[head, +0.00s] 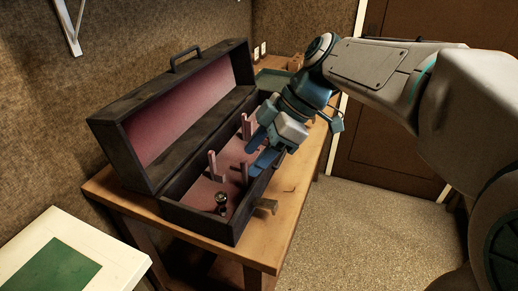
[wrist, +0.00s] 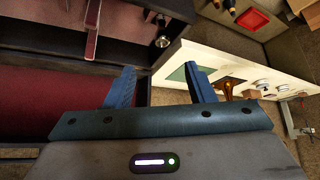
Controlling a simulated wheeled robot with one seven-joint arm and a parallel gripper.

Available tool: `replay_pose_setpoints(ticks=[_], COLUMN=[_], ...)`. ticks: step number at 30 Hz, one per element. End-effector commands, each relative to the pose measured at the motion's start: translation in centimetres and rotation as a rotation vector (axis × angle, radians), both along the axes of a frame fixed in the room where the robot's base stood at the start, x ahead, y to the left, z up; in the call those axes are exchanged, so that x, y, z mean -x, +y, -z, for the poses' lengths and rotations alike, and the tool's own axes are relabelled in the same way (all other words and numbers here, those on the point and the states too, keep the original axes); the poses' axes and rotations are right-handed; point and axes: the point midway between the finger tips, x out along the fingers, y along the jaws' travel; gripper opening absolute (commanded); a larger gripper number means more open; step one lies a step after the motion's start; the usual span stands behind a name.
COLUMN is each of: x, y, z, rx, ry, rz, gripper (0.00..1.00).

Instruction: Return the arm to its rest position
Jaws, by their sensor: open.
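My gripper (head: 257,151) is open and tilted down over the near right side of an open black case (head: 171,205). Its two blue fingers stand apart with nothing between them, and they also show in the wrist view (wrist: 160,88). The case has a pink-red lining and upright pink dividers (head: 212,165). A small dark metal piece (head: 221,201) sits in the front end of the case, and it also shows in the wrist view (wrist: 162,41). My arm reaches in from the right. It hides part of the far end of the case.
The case stands on a wooden table (head: 262,235) with its lid (head: 178,110) raised at the back left. A white table with a green mat (head: 50,268) is at the lower left. A brass object (wrist: 228,90) lies on a white table in the wrist view. Open floor (head: 345,230) lies right of the wooden table.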

Motion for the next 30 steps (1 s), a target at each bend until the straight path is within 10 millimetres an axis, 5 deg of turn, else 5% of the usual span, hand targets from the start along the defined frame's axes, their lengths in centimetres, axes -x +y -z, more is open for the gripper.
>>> replay_pose_setpoints(ticks=[19, 30], x=[0.1, 3.3], y=[-0.7, -6.7], z=[-0.3, 3.8], rx=[0.015, 0.226], ry=[0.013, 0.209], rz=[0.037, 0.687], gripper=[0.49, 0.49])
